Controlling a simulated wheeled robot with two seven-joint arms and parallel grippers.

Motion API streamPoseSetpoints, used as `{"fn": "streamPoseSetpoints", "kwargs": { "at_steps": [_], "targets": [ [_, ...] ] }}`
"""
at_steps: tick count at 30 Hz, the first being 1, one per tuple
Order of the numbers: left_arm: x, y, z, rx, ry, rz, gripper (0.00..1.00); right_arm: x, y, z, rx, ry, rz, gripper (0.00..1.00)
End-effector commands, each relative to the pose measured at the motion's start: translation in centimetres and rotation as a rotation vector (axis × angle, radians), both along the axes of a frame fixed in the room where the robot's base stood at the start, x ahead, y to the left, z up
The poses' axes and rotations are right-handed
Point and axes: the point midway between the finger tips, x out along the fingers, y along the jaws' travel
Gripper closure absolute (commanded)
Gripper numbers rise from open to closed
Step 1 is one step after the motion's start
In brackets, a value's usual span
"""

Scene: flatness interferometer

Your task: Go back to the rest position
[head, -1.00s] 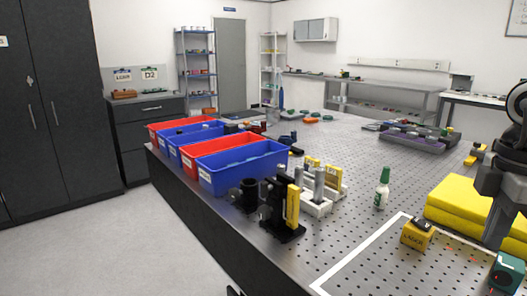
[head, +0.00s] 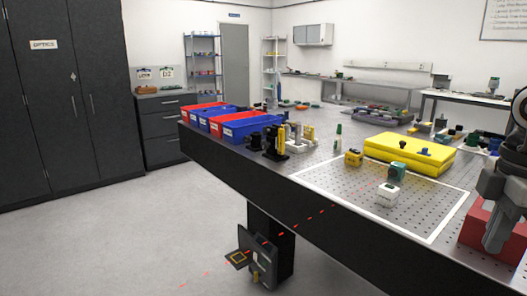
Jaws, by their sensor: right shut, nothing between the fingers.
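My right gripper (head: 492,246) is at the right edge, pointing down, with its grey wrist above it. It is shut and holds nothing. It shows in front of a red box (head: 474,228) at the table's right side; I cannot tell whether they touch. My left gripper is not in view.
The perforated optical table (head: 330,186) carries blue bins (head: 245,128), red bins, black and white mounts, yellow slabs (head: 408,150), a teal device (head: 397,171) and a white block (head: 387,194). A dark panel (head: 262,262) is by the table leg. Grey floor (head: 120,240) is clear at left.

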Motion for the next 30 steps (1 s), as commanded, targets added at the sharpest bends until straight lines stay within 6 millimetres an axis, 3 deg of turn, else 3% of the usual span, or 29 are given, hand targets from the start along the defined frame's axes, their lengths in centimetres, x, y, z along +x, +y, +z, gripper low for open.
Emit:
{"fn": "streamPoseSetpoints", "kwargs": {
  "at_steps": [5, 11, 17, 24, 30],
  "targets": [
    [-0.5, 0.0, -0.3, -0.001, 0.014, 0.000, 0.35, -0.4, 0.5, -3.3, 0.206, -0.033, 0.051, 1.00],
    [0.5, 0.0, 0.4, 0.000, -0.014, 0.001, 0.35, -0.7, 1.7, -6.6, 0.440, -0.123, 0.094, 1.00],
    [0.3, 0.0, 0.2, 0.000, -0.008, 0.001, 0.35, -0.9, 3.3, -10.3, 0.720, -0.310, 0.088, 1.00],
    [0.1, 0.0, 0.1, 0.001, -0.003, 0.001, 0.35, -1.2, 5.3, -16.4, 1.001, -0.732, -0.140, 1.00],
    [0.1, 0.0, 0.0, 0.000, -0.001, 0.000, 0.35, -3.0, 6.9, -22.8, 0.962, -0.960, -0.483, 1.00]
  ]
}}
